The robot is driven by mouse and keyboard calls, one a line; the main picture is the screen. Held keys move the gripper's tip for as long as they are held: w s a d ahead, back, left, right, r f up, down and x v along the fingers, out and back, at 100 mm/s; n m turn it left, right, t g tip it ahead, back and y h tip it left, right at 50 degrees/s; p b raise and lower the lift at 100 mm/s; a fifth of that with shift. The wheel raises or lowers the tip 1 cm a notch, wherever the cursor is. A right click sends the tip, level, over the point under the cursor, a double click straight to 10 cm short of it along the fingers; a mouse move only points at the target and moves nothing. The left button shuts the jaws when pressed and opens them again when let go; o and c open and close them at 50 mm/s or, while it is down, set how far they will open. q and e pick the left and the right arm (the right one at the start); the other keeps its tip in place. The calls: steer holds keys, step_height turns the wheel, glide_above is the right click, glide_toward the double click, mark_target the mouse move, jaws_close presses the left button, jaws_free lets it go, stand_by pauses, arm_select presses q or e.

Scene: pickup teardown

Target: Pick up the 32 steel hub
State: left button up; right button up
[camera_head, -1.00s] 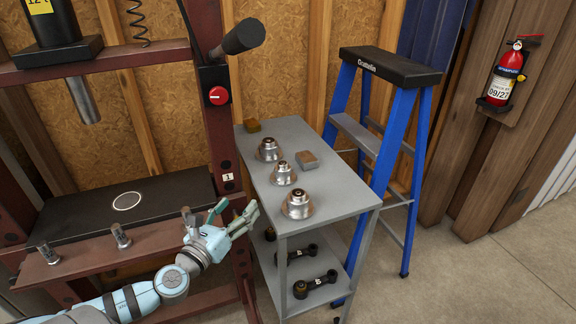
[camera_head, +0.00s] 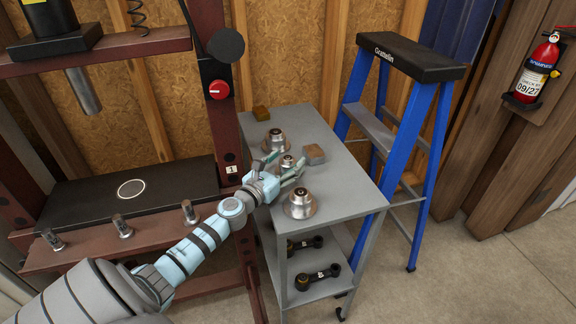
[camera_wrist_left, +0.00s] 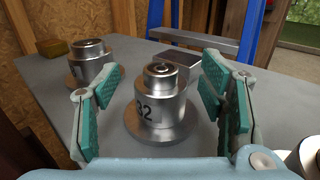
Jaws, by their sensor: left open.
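The 32 steel hub (camera_wrist_left: 160,105) stands upright on the grey cart top, its "32" marking facing the left wrist camera. In the head view this hub (camera_head: 287,161) is the middle of three and is partly hidden by my left gripper. My left gripper (camera_head: 281,166) is open and empty, with its fingers on either side of the hub. In the wrist view the left gripper (camera_wrist_left: 158,105) shows its green pads apart from the hub, with gaps on both sides. My right gripper is not in view.
One hub (camera_head: 275,140) stands behind and another (camera_head: 300,203) in front on the cart (camera_head: 345,200). A grey block (camera_head: 314,153) and a brown block (camera_head: 261,113) lie on top. The red press frame (camera_head: 222,120) is left, a blue ladder (camera_head: 425,150) right.

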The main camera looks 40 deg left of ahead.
arm_select(q)
steer(key=shift+w, duration=0.85)
jaws_close()
steer(key=shift+r, duration=0.15)
